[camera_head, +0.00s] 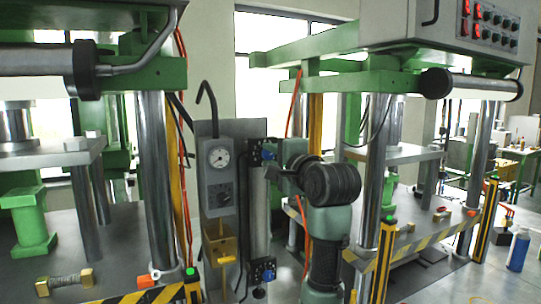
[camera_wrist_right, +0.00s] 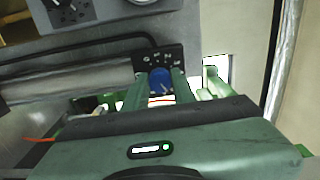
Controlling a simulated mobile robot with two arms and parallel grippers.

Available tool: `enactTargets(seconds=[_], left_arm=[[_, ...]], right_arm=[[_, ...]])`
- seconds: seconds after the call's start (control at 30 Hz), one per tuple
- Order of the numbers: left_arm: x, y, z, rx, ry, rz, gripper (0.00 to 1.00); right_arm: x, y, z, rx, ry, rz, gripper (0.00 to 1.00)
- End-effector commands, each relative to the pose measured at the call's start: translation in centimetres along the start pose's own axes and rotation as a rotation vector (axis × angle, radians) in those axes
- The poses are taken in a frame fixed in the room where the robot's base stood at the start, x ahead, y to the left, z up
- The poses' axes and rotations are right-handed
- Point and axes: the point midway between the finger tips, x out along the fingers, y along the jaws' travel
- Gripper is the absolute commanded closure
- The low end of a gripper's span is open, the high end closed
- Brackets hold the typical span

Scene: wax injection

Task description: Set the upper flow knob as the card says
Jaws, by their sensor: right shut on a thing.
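The upper flow knob (camera_head: 268,153) is a small blue knob on a black plate at the top of a grey vertical cylinder. In the right wrist view the blue knob (camera_wrist_right: 160,78) sits between the two green fingers of my right gripper (camera_wrist_right: 160,92), which is shut on it. In the head view my right gripper (camera_head: 274,161) reaches the knob from the right, and my wrist hides part of it. A second blue knob (camera_head: 267,275) is on the lower plate. I cannot make out a card with readable settings. My left gripper is not in view.
A grey box with a dial gauge (camera_head: 219,157) hangs left of the cylinder, with a yellow box (camera_head: 220,244) below it. Green presses stand on both sides. A striped barrier (camera_head: 420,240) and a blue bottle (camera_head: 517,249) are at the right.

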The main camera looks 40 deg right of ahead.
Motion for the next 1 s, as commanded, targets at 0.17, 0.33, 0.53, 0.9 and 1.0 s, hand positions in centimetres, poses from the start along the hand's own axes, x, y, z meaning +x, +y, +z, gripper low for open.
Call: enactTargets(seconds=[0.17, 0.33, 0.53, 0.9, 1.0], left_arm=[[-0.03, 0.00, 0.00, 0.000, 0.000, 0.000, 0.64], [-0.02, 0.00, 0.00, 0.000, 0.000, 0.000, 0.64], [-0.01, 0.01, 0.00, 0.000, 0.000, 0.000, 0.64], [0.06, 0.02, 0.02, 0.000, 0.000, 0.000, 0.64], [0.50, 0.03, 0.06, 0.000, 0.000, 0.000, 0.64]], right_arm=[[0.03, 0.23, -0.04, 0.016, 0.002, 0.006, 1.00], [0.03, 0.26, -0.04, 0.016, 0.002, 0.007, 1.00], [0.04, 0.29, -0.05, 0.015, 0.002, 0.007, 0.63], [-0.12, 0.12, -0.02, 0.015, 0.001, 0.002, 0.53], [-0.95, 0.15, -0.04, 0.015, 0.001, -0.002, 0.53]])
